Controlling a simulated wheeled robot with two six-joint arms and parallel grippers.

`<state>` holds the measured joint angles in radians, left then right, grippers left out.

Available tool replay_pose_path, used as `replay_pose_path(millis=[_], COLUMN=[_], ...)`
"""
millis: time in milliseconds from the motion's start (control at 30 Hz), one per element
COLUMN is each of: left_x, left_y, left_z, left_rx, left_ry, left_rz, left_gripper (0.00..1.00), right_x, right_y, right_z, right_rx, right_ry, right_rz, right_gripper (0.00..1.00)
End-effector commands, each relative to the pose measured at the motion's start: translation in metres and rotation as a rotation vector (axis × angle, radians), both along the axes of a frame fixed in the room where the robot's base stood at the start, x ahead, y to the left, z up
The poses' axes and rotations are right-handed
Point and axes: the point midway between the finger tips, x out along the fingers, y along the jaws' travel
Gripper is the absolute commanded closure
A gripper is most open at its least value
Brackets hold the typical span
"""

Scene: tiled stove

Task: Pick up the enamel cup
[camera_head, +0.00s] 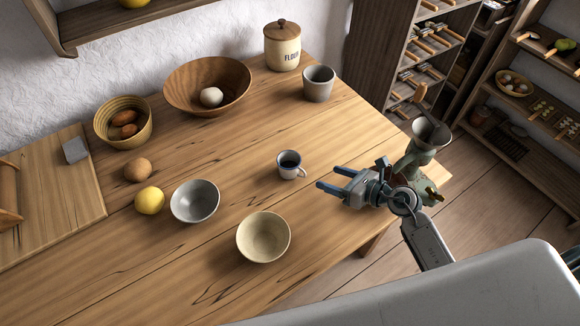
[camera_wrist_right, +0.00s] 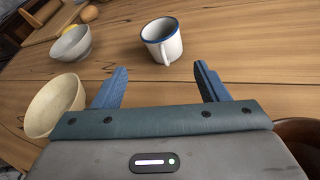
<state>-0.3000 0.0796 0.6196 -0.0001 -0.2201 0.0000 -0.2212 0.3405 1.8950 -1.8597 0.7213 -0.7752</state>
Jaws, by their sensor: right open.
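My left gripper does not show.
A cream bowl (camera_head: 263,238) and a grey bowl (camera_head: 195,202) stand near the cup, with a lemon (camera_head: 149,200) beyond. A grey pot (camera_head: 318,83) and a flour canister (camera_head: 282,46) stand at the back. A grinder (camera_head: 424,150) is at the table's right edge. Wood around the cup is clear.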

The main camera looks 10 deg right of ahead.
Motion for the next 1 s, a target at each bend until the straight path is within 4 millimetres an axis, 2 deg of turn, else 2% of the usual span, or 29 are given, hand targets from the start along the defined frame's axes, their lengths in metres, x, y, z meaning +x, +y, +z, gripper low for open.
replay_pose_path(millis=[167, 400, 633, 833, 1000], left_x=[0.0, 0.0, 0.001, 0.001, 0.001], left_y=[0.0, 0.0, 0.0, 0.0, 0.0], left_z=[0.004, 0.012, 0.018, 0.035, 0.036], left_rx=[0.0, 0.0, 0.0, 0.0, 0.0], left_ry=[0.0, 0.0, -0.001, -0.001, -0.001], left_rz=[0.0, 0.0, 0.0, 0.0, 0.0], left_gripper=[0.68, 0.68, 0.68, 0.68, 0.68], right_x=[0.005, 0.029, 0.041, 0.064, 0.075], right_y=[0.004, 0.027, 0.037, 0.053, 0.063], right_z=[-0.015, -0.027, -0.031, -0.034, -0.045], right_rx=[-0.067, -0.064, -0.065, -0.063, -0.064], right_ry=[0.022, 0.023, 0.022, 0.022, 0.022], right_rz=[0.041, 0.04, 0.042, 0.042, 0.042], right_gripper=[0.33, 0.33, 0.33, 0.33, 0.33])
